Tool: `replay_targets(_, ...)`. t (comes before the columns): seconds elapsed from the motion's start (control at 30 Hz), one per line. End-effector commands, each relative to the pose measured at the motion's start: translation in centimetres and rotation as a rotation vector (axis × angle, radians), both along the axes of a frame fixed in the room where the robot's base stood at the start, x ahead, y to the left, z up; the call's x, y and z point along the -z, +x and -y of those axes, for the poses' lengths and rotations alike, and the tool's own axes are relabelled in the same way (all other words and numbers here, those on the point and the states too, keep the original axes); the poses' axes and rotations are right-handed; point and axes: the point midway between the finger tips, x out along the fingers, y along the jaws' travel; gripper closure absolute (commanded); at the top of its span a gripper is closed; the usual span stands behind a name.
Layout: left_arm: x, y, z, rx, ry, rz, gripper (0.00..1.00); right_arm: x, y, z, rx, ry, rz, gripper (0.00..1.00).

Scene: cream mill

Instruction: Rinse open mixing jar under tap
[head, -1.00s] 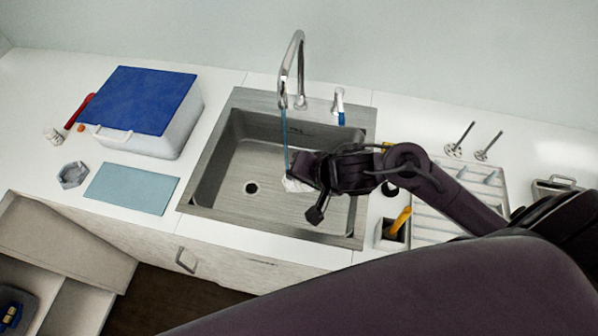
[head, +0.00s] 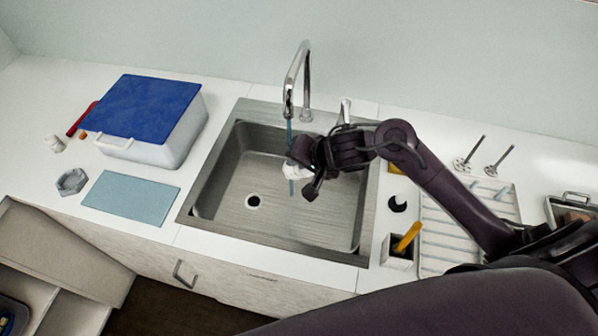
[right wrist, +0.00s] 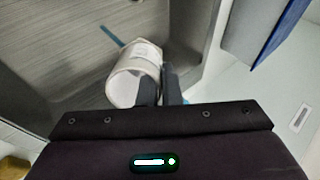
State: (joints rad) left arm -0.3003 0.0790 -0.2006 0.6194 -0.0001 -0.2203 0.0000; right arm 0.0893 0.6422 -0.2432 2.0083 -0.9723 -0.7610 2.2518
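The open white mixing jar (head: 295,171) is in my right gripper (head: 308,172), above the sink basin (head: 335,215) and below the tap (head: 290,100). A thin blue stream of water (head: 290,133) runs down from the spout to the jar, and blue also shows just below it. In the right wrist view the jar (right wrist: 128,84) is tilted with its round mouth showing. The right fingers (right wrist: 159,85) are closed on its wall, one seemingly inside the mouth and one outside. Whether water enters the mouth is unclear. My left gripper is not in view.
A white box with a blue lid (head: 150,103), a light blue mat (head: 131,198) and a grey hexagonal dish (head: 71,182) are left of the sink. A ribbed drying rack (head: 450,240) and a holder with a yellow-handled tool (head: 408,238) are on the right.

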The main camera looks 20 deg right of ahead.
Motion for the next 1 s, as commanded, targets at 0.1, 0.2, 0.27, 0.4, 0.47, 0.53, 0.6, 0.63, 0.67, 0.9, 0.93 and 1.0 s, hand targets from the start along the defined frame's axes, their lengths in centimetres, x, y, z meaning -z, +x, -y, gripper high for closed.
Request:
replay_targets(0.1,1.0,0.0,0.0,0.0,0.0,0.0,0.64,0.5,1.3,0.2,0.001,0.001,0.002,1.0)
replay_targets(0.2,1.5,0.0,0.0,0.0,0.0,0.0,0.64,0.6,2.3,0.4,0.001,0.001,0.002,1.0)
replay_targets(0.27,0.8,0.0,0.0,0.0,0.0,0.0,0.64,0.4,2.8,0.5,0.001,0.003,-0.001,1.0)
replay_targets(0.4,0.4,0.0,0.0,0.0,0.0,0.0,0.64,0.6,4.0,0.7,0.001,0.003,-0.001,1.0)
replay_targets(0.47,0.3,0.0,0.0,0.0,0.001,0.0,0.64,0.8,4.5,0.8,0.001,0.002,-0.001,1.0)
replay_targets(0.53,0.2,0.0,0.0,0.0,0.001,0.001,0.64,0.9,5.0,0.9,0.001,0.002,-0.001,1.0)
replay_targets(0.6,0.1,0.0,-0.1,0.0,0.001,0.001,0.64,1.0,5.3,0.9,0.0,0.001,-0.001,1.0)
replay_targets(0.63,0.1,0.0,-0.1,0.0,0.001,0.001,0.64,1.0,5.4,0.9,0.0,0.001,-0.001,1.0)
replay_targets(0.67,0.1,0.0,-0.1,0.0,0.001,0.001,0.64,1.1,5.5,1.0,0.0,0.001,-0.001,1.0)
replay_targets(0.9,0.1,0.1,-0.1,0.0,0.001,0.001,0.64,1.2,5.9,1.0,0.001,0.001,0.0,1.0)
replay_targets(0.93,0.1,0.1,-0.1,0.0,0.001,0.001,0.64,1.2,5.9,1.0,0.001,0.001,0.0,1.0)
replay_targets(1.0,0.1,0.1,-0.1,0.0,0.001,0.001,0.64,1.2,5.9,1.0,0.0,0.001,0.001,1.0)
